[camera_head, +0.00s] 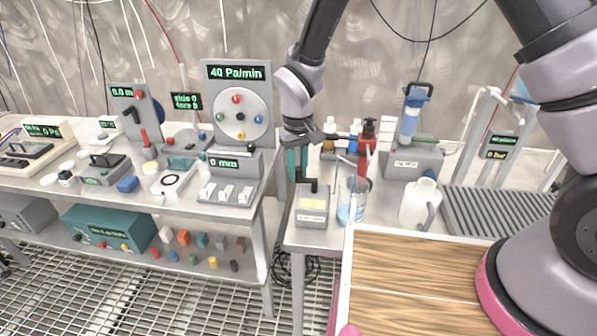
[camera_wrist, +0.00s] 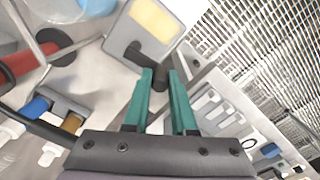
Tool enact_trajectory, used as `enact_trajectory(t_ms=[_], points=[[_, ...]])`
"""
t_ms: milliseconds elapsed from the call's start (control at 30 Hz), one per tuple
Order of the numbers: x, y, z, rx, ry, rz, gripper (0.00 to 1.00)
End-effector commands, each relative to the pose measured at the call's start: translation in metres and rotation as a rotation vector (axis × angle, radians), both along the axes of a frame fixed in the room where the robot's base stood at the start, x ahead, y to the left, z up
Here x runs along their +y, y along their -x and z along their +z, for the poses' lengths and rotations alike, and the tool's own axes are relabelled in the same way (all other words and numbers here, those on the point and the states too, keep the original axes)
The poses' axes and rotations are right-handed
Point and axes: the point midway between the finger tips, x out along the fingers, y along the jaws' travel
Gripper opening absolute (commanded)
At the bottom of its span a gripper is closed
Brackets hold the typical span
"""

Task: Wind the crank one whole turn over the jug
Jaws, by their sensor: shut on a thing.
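The crank (camera_wrist: 136,52) is a black arm with a handle on a grey box (camera_head: 312,219) with a pale yellow panel; the box also shows in the wrist view (camera_wrist: 178,40). My gripper (camera_head: 297,172) points down at the box's back left. In the wrist view its teal fingers (camera_wrist: 160,76) are closed around the black crank handle (camera_wrist: 158,84). The white jug (camera_head: 415,204) stands upright to the right, apart from the box. A clear beaker with blue liquid (camera_head: 347,214) stands between box and jug. My fingers hide part of the handle.
A grey device with a blue cylinder (camera_head: 411,115) is behind the jug. A ribbed grey tray (camera_head: 495,212) lies right. The left bench holds a panel reading 40 Pa/min (camera_head: 238,73). A gap separates the benches.

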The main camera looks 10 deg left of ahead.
Motion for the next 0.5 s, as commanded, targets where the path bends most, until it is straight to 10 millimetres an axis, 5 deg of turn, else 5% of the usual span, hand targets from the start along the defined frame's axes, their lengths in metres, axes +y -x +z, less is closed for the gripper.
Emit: enact_trajectory(t_ms=[500], points=[[0.0018, -0.0097, 0.001, -0.002, -0.004, -0.201, 0.0]])
